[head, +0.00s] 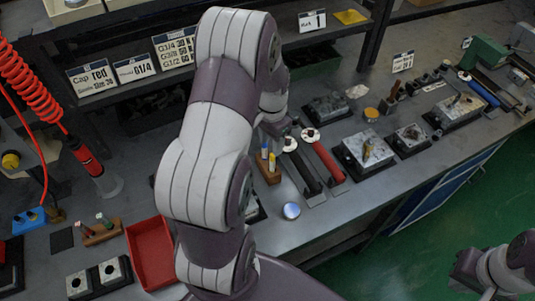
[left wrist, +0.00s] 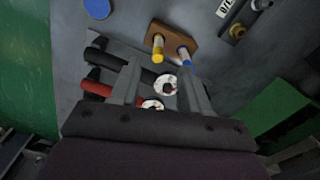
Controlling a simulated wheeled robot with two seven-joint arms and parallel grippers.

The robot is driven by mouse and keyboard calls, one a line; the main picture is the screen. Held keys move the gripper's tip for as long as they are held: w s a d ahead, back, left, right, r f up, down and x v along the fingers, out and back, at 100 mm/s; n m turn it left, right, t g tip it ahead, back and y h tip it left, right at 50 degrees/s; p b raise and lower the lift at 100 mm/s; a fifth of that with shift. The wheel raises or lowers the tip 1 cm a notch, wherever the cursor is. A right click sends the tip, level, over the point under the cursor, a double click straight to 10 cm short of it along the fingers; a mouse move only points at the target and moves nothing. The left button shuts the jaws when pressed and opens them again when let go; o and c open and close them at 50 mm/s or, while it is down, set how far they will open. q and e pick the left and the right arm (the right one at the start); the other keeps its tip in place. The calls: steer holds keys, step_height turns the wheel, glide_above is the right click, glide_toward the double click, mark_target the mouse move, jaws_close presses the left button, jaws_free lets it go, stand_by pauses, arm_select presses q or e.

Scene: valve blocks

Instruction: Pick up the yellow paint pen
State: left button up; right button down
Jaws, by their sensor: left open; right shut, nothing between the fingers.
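The yellow paint pen (head: 272,162) stands upright in a small wooden holder (head: 268,176) on the bench, beside a blue pen. In the left wrist view the yellow pen (left wrist: 158,47) is at the top middle, with the blue pen (left wrist: 184,56) to its right and the holder (left wrist: 178,37) behind them. My left gripper (left wrist: 162,72) is open and empty; the yellow pen shows beyond its fingertips, in line with the gap. In the head view my left arm hides most of that gripper. My right gripper (head: 467,268) is shut and empty at the lower right, away from the bench.
A black-handled tool (head: 301,168) and a red-handled tool (head: 325,158) lie right of the holder. A round blue-topped container (head: 291,211) stands in front. Bench right of the container is clear.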

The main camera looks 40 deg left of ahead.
mark_target(272, 161)
arm_select(q)
steer(key=f, duration=0.3)
steer(key=shift+w+d+f, duration=0.2)
steer(key=shift+w+d, duration=0.05)
steer(key=shift+d, duration=0.1)
steer(key=f, duration=0.1)
steer(key=f+p, duration=0.1)
steer(key=f, duration=0.3)
steer(key=shift+s+a+f, duration=0.1)
steer(key=shift+s+a, duration=0.15)
steer(key=shift+w+d+f, duration=0.1)
steer(key=shift+w+f, duration=0.1)
steer(key=shift+f, duration=0.15)
steer(key=shift+s, duration=0.1)
jaws_close()
arm_select(e)
steer(key=shift+w+d+r, duration=0.15)
steer(key=shift+d+r, duration=0.05)
steer(key=shift+r, duration=0.4)
